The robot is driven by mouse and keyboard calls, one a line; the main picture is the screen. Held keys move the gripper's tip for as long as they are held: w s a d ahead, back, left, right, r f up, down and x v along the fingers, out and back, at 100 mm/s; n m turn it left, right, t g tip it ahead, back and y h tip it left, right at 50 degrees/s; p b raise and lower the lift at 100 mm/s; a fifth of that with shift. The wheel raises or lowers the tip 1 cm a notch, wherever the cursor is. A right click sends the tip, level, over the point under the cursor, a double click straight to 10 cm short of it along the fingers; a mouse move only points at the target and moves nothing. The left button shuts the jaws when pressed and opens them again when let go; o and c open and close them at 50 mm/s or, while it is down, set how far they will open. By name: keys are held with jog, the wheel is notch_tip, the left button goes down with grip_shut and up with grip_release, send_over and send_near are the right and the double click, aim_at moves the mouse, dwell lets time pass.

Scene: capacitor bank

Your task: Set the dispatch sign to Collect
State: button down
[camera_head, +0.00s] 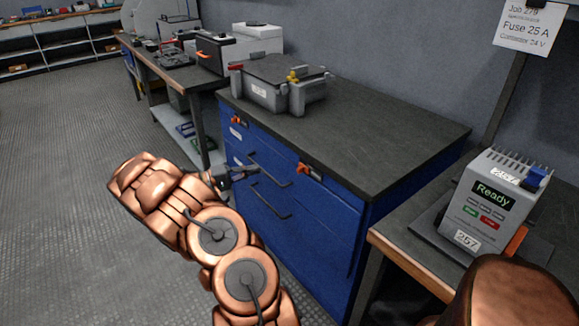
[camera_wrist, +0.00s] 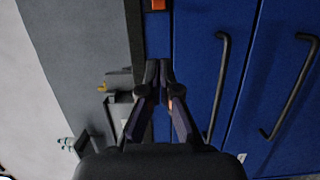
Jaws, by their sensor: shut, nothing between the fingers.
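I cannot make out a dispatch sign, or the word Collect, in either view. My gripper (camera_head: 236,173) is in front of the blue drawer cabinet (camera_head: 330,225), near its left drawer handles. In the wrist view my gripper (camera_wrist: 164,72) has its dark fingertips close together with nothing held. The blue cabinet front (camera_wrist: 190,30) lies behind the fingers. Whether the fingertips touch the cabinet I cannot tell.
A grey case (camera_head: 265,90) stands on the cabinet's dark top. Red-orange latches (camera_head: 310,171) and black handles (camera_head: 270,172) stick out of its front. A unit showing "Ready" (camera_head: 490,200) stands on the right bench. A job note (camera_head: 526,27) hangs above. Floor at left is clear.

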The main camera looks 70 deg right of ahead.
aim_at(301, 169)
jog(key=shift+s, duration=0.1)
jog(key=x, duration=1)
jog(key=shift+b, duration=0.4)
jog(key=shift+s+a, duration=0.5)
jog(key=shift+s, duration=0.35)
jog(key=shift+s+a, duration=0.5)
jog(key=shift+s, duration=0.3)
jog(key=shift+f+b, duration=0.1)
jog(key=shift+b, duration=0.25)
jog(key=s+a+b, duration=0.1)
jog(key=s, duration=0.1)
jog(key=s+a+b, duration=0.1)
jog(key=b, duration=0.1)
jog(key=shift+s+a+f+b, duration=0.1)
jog(key=shift+s+b, duration=0.2)
jog(key=shift+s, duration=0.1)
jog(key=shift+s+a, duration=0.3)
jog(key=shift+s, duration=0.25)
